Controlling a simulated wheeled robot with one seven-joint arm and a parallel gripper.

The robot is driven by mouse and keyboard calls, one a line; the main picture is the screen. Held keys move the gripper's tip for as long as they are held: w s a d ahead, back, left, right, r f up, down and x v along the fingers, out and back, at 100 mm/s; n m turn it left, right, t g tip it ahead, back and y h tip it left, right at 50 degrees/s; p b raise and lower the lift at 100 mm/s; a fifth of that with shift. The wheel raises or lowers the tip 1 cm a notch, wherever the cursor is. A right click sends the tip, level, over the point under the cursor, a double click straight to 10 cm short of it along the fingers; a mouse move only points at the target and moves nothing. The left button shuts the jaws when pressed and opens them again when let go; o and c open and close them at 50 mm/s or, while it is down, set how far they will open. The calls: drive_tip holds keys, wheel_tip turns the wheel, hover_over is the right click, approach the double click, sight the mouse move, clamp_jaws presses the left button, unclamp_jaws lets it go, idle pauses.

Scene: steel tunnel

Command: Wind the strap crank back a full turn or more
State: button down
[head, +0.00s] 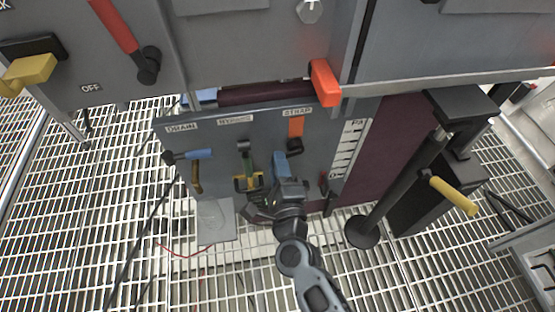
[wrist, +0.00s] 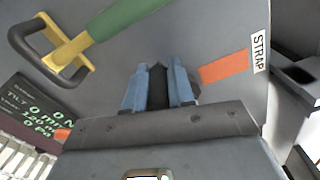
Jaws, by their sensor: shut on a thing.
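The strap crank has an orange arm (head: 296,127) just under the STRAP label (head: 297,112) on the grey panel, with a dark end (head: 294,147) below it. In the wrist view the orange arm (wrist: 224,66) runs from near the STRAP label (wrist: 259,52) toward my fingers. My gripper (head: 281,168) is at the panel just below the crank. In the wrist view its blue fingers (wrist: 160,88) are closed on a dark grip between them, which seems to be the crank's handle. The fingers hide most of the grip and how it joins the arm.
Left of my gripper is a green-and-yellow lever (head: 246,165); further left is a blue-handled lever (head: 191,155) by the DRAIN label. An orange block (head: 325,83) juts out above. A black post (head: 400,190) with a yellow handle stands right. The floor is grating.

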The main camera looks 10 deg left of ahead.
drive_tip(key=n, duration=0.1)
drive_tip(key=f+n, duration=0.1)
drive_tip(key=shift+d+f+n, duration=0.1)
drive_tip(key=shift+d+n, duration=0.1)
drive_tip(key=shift+n, duration=0.2)
drive_tip(key=shift+w+d+f+n+p, duration=0.1)
drive_tip(key=shift+d+f+n+p, duration=0.2)
drive_tip(key=shift+n, duration=0.65)
drive_tip(key=shift+w+d+f+n+p, duration=0.1)
drive_tip(key=shift+d+f+n, duration=0.25)
drive_tip(key=shift+n, duration=0.6)
drive_tip(key=shift+a, duration=0.1)
drive_tip(key=c, duration=1)
unclamp_jaws()
drive_tip(key=shift+o, duration=0.2)
drive_tip(key=v, duration=0.7)
drive_tip(key=shift+s+p, duration=0.4)
drive_tip(key=shift+p, duration=0.05)
